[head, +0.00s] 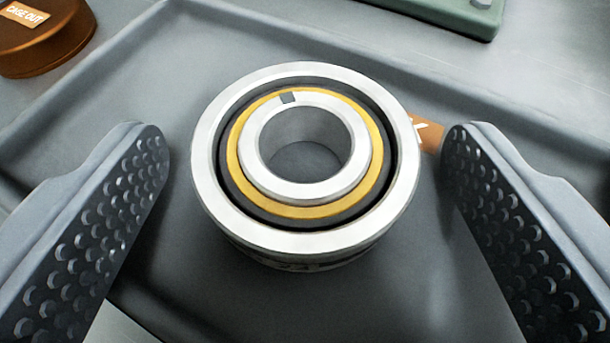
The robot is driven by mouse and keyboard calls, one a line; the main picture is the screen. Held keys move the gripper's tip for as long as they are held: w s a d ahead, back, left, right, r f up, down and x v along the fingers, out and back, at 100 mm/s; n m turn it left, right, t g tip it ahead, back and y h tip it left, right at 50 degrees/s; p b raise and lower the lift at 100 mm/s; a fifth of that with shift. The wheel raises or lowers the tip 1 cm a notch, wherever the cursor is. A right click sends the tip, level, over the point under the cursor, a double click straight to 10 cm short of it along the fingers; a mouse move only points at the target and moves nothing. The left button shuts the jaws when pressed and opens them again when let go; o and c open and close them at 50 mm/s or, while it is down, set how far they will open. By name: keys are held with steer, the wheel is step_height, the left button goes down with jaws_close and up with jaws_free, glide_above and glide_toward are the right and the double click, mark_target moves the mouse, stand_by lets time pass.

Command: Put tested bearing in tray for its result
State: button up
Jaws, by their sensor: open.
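The bearing (225,205) lies flat in the grey tray (60,95). It has a silver outer ring, a yellow-gold cage ring and a silver inner ring with a dark square mark. My gripper (305,150) is open, with one studded finger on each side of the bearing. Gaps show between both fingers and the bearing, so neither seems to touch it. An orange label (429,135) on the tray is partly hidden behind the bearing and the right finger; only its end letter, like a K, shows.
A round copper-brown part (45,45) with a label reading "CASE OUT" stands outside the tray at the upper left. A green box-like object (440,12) sits beyond the tray at the upper right. The tray has a raised rim; its floor around the bearing is clear.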

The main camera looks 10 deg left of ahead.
steer(key=p+v, duration=0.2)
steer(key=v, duration=1)
steer(key=shift+d, duration=0.1)
